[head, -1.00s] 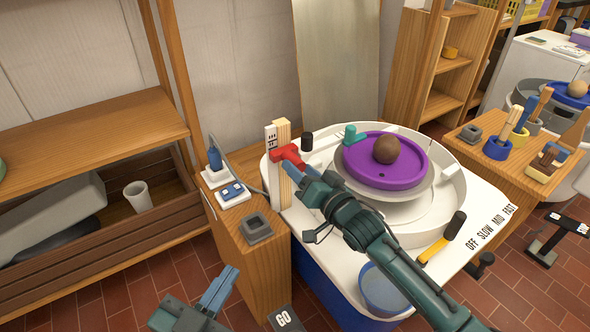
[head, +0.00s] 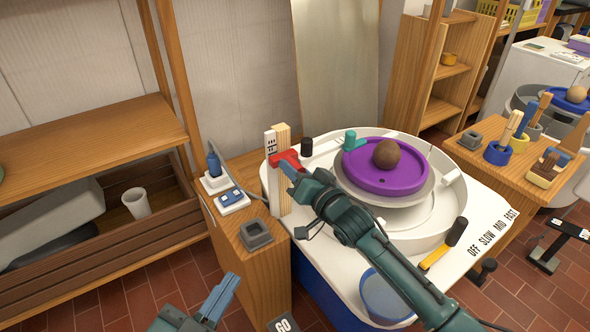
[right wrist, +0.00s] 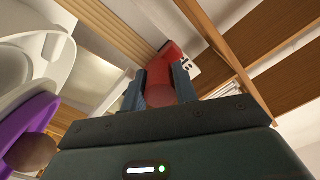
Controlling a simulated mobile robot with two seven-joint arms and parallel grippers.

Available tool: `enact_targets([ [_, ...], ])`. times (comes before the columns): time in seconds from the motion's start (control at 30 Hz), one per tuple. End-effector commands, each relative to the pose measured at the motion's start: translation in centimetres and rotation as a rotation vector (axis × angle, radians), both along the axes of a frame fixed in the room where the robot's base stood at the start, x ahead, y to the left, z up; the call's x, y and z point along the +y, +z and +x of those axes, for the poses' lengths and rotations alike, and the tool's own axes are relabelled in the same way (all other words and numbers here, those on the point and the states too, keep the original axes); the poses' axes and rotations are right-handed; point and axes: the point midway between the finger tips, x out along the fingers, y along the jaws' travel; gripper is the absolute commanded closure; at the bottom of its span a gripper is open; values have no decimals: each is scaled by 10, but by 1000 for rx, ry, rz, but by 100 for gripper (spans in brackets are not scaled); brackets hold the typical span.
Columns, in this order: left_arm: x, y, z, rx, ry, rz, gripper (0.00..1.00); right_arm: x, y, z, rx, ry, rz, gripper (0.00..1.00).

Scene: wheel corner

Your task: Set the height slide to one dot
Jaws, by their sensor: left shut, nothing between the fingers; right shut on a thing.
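The height slide is a red piece (head: 287,160) on an upright pale wooden post (head: 283,190) at the left edge of the wheel's white tray. A white strip with black dot marks (head: 270,143) runs up beside the post. The slide covers part of the strip just below the marks; which mark it sits at is too small to tell. My right gripper (head: 291,169) is shut on the slide's red handle. In the right wrist view the red handle (right wrist: 160,82) sits between both fingers. My left gripper (head: 229,283) is shut and empty, low in front of the wooden stand.
The purple wheel disc (head: 385,178) with a brown clay ball (head: 387,153) lies right of the post. A black stub (head: 306,146) and a teal-handled piece (head: 350,140) stand behind. A grey square block (head: 256,234) and blue-and-white switch box (head: 231,199) sit on the stand.

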Motion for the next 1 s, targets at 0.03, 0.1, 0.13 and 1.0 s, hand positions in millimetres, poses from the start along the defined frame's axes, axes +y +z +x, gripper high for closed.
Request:
enact_targets([
  [0.03, 0, 0, 0, 0, 0, 0, 100, 0, 0, 0, 0, 0, 0, 89],
  [0.1, 0, 0, 0, 0, 0, 0, 100, 0, 0, 0, 0, 0, 0, 95],
  [0.13, 0, 0, 0, 0, 0, 0, 100, 0, 0, 0, 0, 0, 0, 97],
  [1.0, 0, 0, 0, -7, -1, -1, 100, 0, -23, -1, 4, 0, -3, 56],
])
